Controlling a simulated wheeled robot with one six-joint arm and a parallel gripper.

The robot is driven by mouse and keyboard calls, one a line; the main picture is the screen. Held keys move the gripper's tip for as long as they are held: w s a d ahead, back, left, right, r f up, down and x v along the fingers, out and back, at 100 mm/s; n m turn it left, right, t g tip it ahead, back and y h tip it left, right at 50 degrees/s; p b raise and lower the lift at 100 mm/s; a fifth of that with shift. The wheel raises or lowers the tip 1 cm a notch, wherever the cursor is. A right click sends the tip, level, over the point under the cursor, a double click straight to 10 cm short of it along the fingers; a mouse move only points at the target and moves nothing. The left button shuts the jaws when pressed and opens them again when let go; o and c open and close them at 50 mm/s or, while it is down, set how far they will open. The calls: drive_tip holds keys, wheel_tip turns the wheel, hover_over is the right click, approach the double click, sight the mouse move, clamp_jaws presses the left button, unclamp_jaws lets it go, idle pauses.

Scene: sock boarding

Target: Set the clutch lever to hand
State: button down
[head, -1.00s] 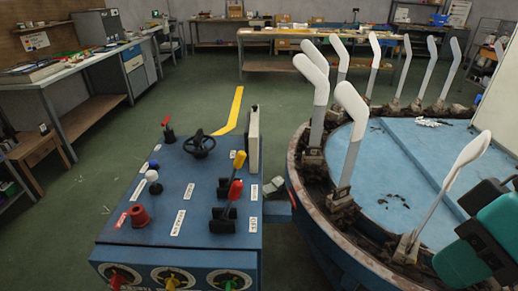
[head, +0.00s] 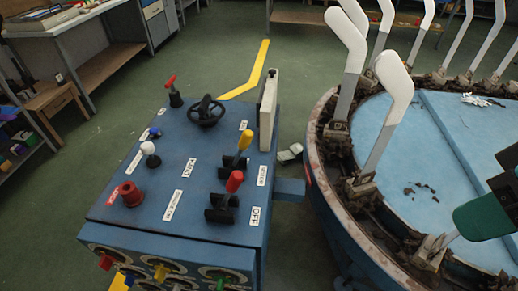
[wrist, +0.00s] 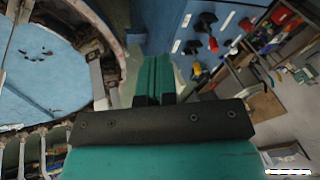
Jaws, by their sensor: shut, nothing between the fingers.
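The blue control console (head: 190,225) stands left of centre in the head view. A lever with a red knob (head: 235,181) and one with a yellow knob (head: 245,140) rise from black slotted bases on its right half, both tilted. Only green and dark parts of my arm show at the head view's right edge.
A black handwheel (head: 206,111), a white-knobbed lever (head: 149,148) and a red button (head: 131,194) share the console top. An upright pale panel (head: 268,110) stands at its right edge. The round blue machine (head: 420,150) with upright sock forms is to the right.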

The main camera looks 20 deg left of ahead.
drive_tip(key=w+a+f+m+t+y+b, duration=0.2)
drive_tip(key=w+a+f+m+y+b, duration=0.4)
drive_tip(key=f+b, duration=0.6)
drive_tip(key=w+a+f+m+t+y+b, duration=0.3)
drive_tip(key=w+a+f+m+y+b, duration=0.3)
drive_tip(key=b, duration=2.3)
drive_tip(key=w+a+f+y, duration=0.3)
drive_tip(key=a+f+y, duration=0.1)
drive_tip(key=a+f, duration=0.1)
drive_tip(key=shift+w+a+f, duration=0.25)
drive_tip(key=shift+a+f, duration=0.15)
drive_tip(key=shift+a, duration=0.5)
drive_tip(key=shift+a, duration=0.1)
